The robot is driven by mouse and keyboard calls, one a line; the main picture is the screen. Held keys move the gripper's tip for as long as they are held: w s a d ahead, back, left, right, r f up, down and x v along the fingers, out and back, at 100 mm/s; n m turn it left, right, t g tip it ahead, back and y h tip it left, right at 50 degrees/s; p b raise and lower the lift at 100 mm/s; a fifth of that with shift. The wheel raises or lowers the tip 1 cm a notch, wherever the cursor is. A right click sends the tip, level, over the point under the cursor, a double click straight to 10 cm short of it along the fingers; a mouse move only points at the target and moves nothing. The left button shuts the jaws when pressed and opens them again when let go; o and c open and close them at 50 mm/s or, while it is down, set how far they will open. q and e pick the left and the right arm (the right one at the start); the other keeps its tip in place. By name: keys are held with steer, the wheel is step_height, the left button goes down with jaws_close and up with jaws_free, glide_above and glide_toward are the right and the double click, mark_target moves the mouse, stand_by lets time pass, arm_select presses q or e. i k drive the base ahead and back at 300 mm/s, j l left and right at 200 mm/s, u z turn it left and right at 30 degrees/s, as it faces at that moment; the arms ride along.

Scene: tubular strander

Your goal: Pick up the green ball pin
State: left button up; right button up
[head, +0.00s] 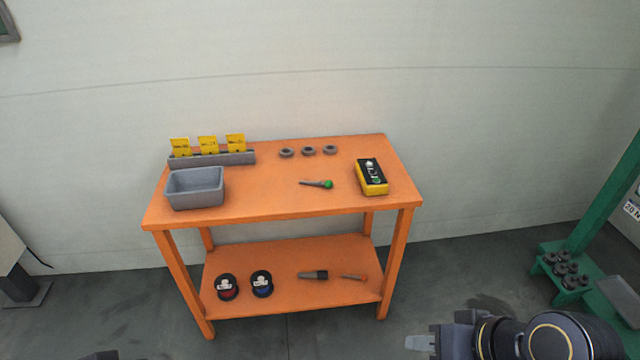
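The green ball pin (326,184) lies on the orange table's top (270,195), right of the middle. Its green ball end points right and its thin dark shank points left. My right gripper (420,342) is low at the bottom right of the head view, in front of the table and apart from the pin. Its fingers point left and look small and partly edge-on, so I cannot tell if they are open. Only a small dark piece, perhaps of my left gripper, shows at the bottom left edge; its fingers are not visible.
A grey bin (195,188) and a rack with yellow cards (212,158) stand at the table's left. Several dark rings (308,151) lie behind the pin. A yellow box (371,177) is right of it. The lower shelf (290,255) holds tools and two round items. A green stand (590,240) is at right.

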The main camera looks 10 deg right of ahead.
mark_target(328, 184)
steer(key=i+u, duration=0.1)
steer(key=u, duration=0.65)
steer(key=i+l+u, duration=0.15)
steer(key=l+u, duration=0.15)
steer(key=i+l+u, duration=0.1)
steer(key=l+u, duration=0.15)
steer(key=l, duration=0.2)
steer(key=i+l+u, duration=0.1)
steer(key=l+u, duration=0.2)
steer(key=l, duration=0.15)
steer(key=i+l, duration=0.1)
steer(key=l, duration=0.95)
steer(key=i+u, duration=0.05)
steer(key=i, duration=0.05)
